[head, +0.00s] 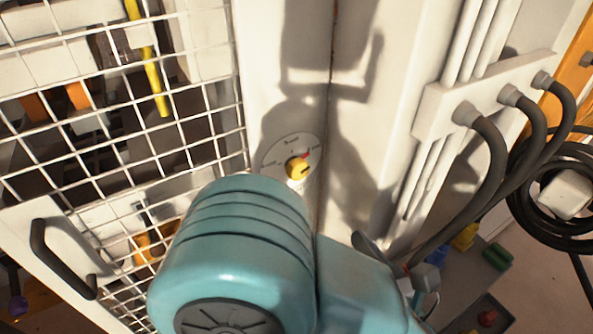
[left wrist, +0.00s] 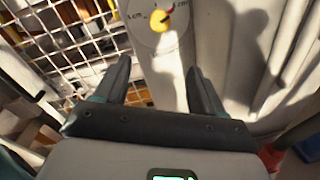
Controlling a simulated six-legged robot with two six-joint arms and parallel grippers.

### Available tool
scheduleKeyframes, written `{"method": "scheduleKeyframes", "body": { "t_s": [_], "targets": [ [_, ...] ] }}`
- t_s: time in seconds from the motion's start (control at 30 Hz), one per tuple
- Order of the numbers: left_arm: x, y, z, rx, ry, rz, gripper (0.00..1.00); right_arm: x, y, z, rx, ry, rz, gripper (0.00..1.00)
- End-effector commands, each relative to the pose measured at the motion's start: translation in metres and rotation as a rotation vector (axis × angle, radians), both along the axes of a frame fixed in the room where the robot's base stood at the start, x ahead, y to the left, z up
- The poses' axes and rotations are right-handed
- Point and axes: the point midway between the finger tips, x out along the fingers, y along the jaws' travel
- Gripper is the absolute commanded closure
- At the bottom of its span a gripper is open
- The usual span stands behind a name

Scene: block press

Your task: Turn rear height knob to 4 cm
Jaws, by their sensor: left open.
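The rear height knob (head: 297,168) is a small yellow knob with a red mark at its upper right. In the left wrist view, the knob (left wrist: 159,21) is at the top, beyond the fingertips. My left gripper (left wrist: 158,70) is open, with two dark fingers apart and nothing between them. The knob lies ahead of the gap, apart from both fingers. In the head view, my teal left arm covers the area just below the dial. My right gripper is not in view.
A white wire mesh guard (head: 120,120) with a dark handle (head: 55,255) stands left of the panel. Thick black hoses (head: 490,165) run from a white block at right. A coiled black cable (head: 525,200) hangs at far right. Small coloured items lie on the grey surface below.

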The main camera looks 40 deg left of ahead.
Motion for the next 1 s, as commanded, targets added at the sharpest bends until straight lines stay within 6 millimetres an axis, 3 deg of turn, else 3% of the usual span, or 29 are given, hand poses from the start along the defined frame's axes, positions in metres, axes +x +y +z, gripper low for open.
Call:
{"method": "scheduleKeyframes", "body": {
  "t_s": [0.13,0.27,0.73,0.8,1.0],
  "targets": [
    [-0.001,0.0,0.01,0.03,-0.028,-0.011,0.31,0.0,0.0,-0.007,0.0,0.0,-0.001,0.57],
    [0.008,0.018,0.006,0.029,-0.028,-0.006,0.31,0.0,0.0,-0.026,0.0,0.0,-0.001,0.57],
    [0.035,0.062,0.002,0.026,-0.03,-0.005,0.31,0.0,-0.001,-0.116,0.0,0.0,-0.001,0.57],
    [0.043,0.077,0.013,0.03,-0.025,-0.002,0.31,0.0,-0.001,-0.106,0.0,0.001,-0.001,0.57],
    [0.063,0.113,0.013,0.032,-0.025,-0.004,0.31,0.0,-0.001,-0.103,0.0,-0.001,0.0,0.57]
  ]
}}
